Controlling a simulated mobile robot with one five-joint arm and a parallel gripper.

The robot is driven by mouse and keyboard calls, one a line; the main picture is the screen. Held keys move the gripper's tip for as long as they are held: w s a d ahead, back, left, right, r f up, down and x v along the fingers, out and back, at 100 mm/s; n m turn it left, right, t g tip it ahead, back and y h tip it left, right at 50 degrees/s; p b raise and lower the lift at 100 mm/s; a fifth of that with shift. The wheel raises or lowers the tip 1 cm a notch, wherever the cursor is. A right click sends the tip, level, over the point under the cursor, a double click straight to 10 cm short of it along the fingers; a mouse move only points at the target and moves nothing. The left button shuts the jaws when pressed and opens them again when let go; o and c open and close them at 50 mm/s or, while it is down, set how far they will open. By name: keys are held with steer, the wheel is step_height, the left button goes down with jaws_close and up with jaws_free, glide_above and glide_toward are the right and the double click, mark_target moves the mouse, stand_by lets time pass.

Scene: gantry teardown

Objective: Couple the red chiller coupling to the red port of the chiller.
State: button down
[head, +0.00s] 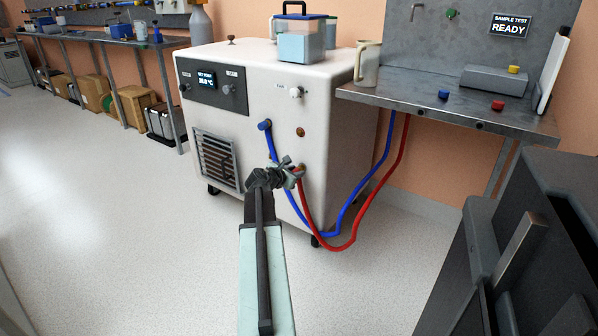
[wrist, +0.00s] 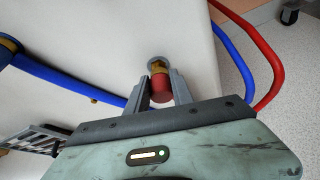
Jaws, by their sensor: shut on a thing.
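The chiller (head: 345,120) is a white cabinet on casters, and its pale face (wrist: 110,45) fills much of the wrist view. My gripper (head: 287,174) is low in front of the chiller's front face. In the wrist view its two fingers (wrist: 159,92) are shut on the red coupling (wrist: 161,84). A brass-coloured fitting (wrist: 158,65) lies straight beyond the red coupling, against the pale face. I cannot tell whether the two are joined or only lined up. The red hose (head: 316,235) hangs from near my gripper. In the head view my gripper hides most of the coupling.
The blue coupling (head: 265,125) sits on the chiller front, and its blue hose (head: 352,207) loops beside the red one. A brownish round fitting (head: 300,132) is above my gripper. A metal bench (head: 440,112) stands at right. The floor at left is clear.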

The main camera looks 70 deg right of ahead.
steer(key=a, duration=0.2)
steer(key=w+a, duration=0.1)
steer(key=a, duration=0.1)
steer(key=shift+w+a, duration=0.15)
steer(key=shift+a, duration=0.2)
step_height(320, 180, up, 14)
steer(key=w+a+p, duration=0.1)
steer(key=p, duration=1.3)
steer(key=shift+w+a+r, duration=0.2)
steer(key=shift+a+r, duration=0.05)
steer(key=shift+s+d+p, duration=0.1)
steer(key=shift+s+d, duration=0.15)
steer(key=shift+d, duration=0.65)
steer(key=shift+s+d+p, duration=0.1)
steer(key=shift+s+d, duration=0.15)
steer(key=shift+d, duration=0.65)
steer(key=shift+s+d+p, duration=0.1)
steer(key=shift+s+d, duration=0.15)
steer(key=shift+d, duration=0.65)
steer(key=shift+s+d, duration=0.1)
steer(key=shift+d, duration=0.3)
